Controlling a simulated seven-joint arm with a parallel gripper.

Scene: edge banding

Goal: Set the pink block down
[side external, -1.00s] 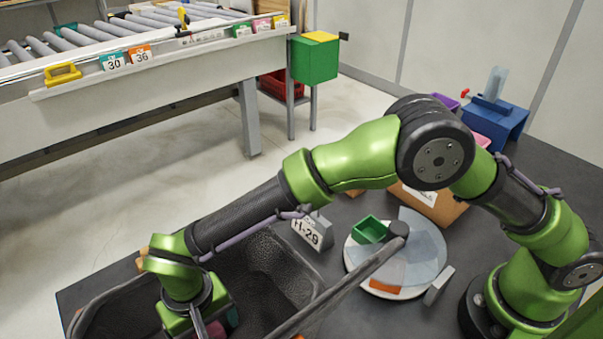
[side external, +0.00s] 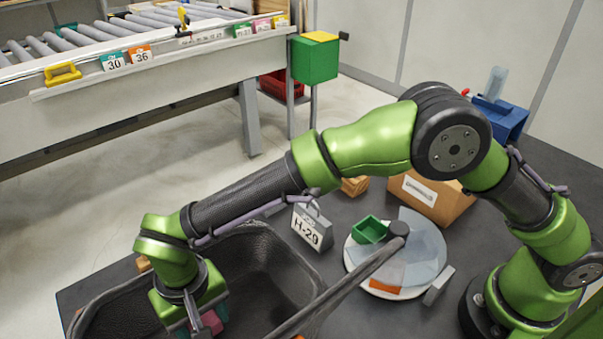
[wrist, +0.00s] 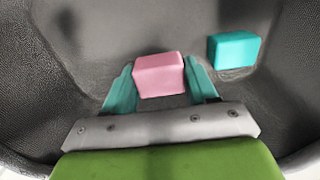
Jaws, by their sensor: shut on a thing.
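The pink block (wrist: 159,76) is between the two teal fingers of my gripper (wrist: 162,88) in the wrist view, and the gripper is shut on it. In the side view, my gripper (side external: 203,324) points down inside the black bin (side external: 262,262), with the pink block (side external: 212,321) partly showing at its fingers. Whether the block touches the bin's floor is not clear. A teal block (wrist: 233,49) lies on the bin floor to the right of the pink block in the wrist view, apart from it.
The bin's walls surround my gripper. To the right stand an H-29 sign (side external: 310,228), a round turntable (side external: 357,258) with a green tray (side external: 369,229), and a dark bar (side external: 340,283) crossing in front. A cardboard box (side external: 428,196) stands behind.

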